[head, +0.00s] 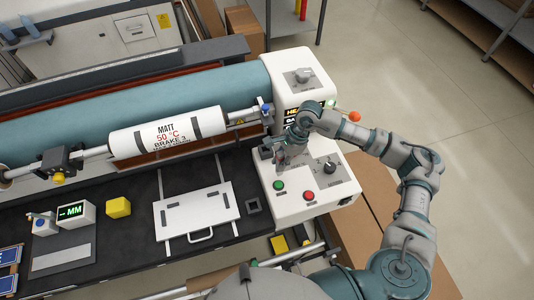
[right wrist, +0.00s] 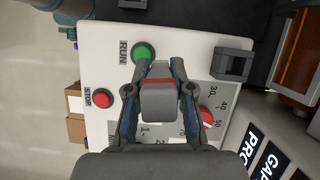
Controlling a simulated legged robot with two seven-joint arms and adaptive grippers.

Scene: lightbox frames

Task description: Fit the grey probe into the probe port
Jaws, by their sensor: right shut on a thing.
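The grey probe (right wrist: 160,104), a rounded block with a red band, is held between the fingers of my right gripper (right wrist: 158,100). The right gripper also shows in the head view (head: 283,158), over the left part of the white control console (head: 300,215). The probe is above the panel, beside the green RUN button. A dark grey square bracket with an opening (right wrist: 232,62) sits at the console's edge, apart from the probe. A dark square socket-like piece (head: 253,205) lies on the black bed. I cannot tell which is the probe port. My left gripper is not in view.
The console has a green button (head: 279,185), a red button (head: 309,196) and a dial (head: 330,166). A white roller (head: 168,134), a white plate with a handle (head: 196,212) and a yellow cube (head: 118,207) are to the left. Open floor is at right.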

